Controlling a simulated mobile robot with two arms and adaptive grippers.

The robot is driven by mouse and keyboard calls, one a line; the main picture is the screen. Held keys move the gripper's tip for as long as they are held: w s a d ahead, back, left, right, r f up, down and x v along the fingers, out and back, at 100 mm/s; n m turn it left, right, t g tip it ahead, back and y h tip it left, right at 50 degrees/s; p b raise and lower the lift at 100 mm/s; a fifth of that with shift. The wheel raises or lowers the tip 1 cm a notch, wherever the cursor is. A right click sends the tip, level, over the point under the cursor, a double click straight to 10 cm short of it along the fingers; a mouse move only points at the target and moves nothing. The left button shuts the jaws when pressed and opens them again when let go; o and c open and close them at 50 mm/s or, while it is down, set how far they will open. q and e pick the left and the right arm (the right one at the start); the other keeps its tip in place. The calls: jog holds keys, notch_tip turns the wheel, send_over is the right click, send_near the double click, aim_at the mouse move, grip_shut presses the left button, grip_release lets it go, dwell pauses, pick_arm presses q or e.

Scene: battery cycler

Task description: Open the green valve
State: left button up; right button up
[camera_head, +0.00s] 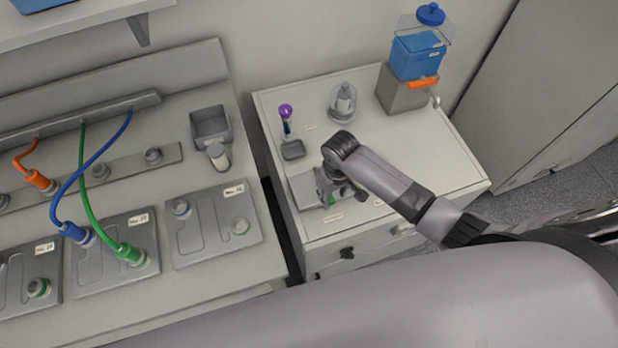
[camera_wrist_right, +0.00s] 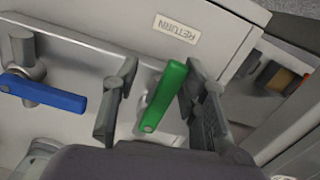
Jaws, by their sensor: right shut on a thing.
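The green valve handle (camera_wrist_right: 166,95) is a flat green lever in the right wrist view, standing nearly upright and tilted to the right at its top. My right gripper (camera_wrist_right: 160,90) has one finger on each side of it and is shut on it. The right finger is close against the handle, while some space shows at the left finger. In the head view my right gripper (camera_head: 332,190) is low over the front of the cabinet top and mostly hides the valve. My left gripper is not in view.
A blue valve handle (camera_wrist_right: 42,93) lies left of my gripper. A "RETURN" label (camera_wrist_right: 177,29) is beyond the green handle. The cabinet top (camera_head: 400,160) also bears a glass dome (camera_head: 343,103), a purple-capped tube (camera_head: 286,118) and a blue container (camera_head: 417,57). Its right middle is clear.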

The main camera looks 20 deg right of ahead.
notch_tip(320, 180, up, 8)
jog(key=shift+d+f, duration=0.25)
jog(key=shift+d, duration=0.1)
dwell(0.4)
